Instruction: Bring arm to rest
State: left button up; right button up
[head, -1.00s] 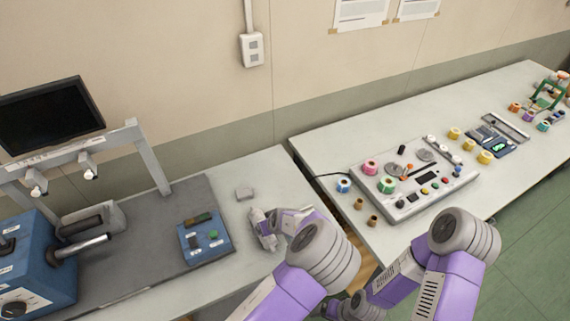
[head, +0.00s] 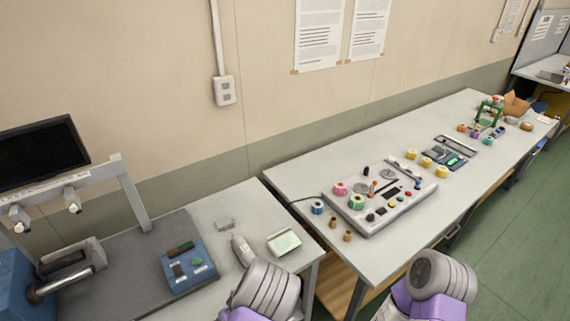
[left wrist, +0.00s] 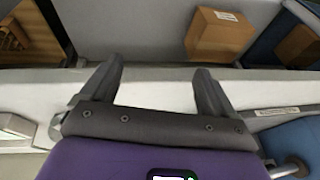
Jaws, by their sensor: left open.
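My left gripper (left wrist: 158,88) is open and empty in the left wrist view, its two dark fingers apart. In the head view my left arm (head: 265,290) shows only as a grey joint and purple link at the bottom edge, by the left table's front right corner; its gripper is out of that view. My right arm (head: 440,275) also shows only as a grey joint and purple links at the bottom right. My right gripper is not in view.
The left table holds a blue box with buttons (head: 188,265), a grey cylinder (head: 243,250) and a pale green-topped item (head: 284,241). The right table holds a control panel (head: 400,203) and tape rolls. In the left wrist view, a brown box (left wrist: 222,35) lies beyond the fingers.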

pick_arm(q)
jog(key=s+f+m+g+h+b, duration=0.1)
jog(key=s+f+h+b, duration=0.1)
jog(key=s+f, duration=0.35)
jog(key=s+f+g+h+b, duration=0.1)
jog(key=s+f, duration=0.2)
jog(key=s, duration=0.5)
jog(key=s+d+r+m+h+b, duration=0.1)
jog(key=s+d+m+h+b, duration=0.1)
jog(key=d, duration=0.5)
jog(key=s+h+b, duration=0.1)
jog(key=s+h, duration=0.1)
jog(key=s, duration=0.1)
jog(key=shift+d+r+t+h, duration=0.15)
jog(key=shift+r+t+h, duration=0.1)
jog(key=shift+t+h, duration=0.05)
pick_arm(e)
notch_tip(320, 180, down, 6)
jog(key=shift+s, duration=0.45)
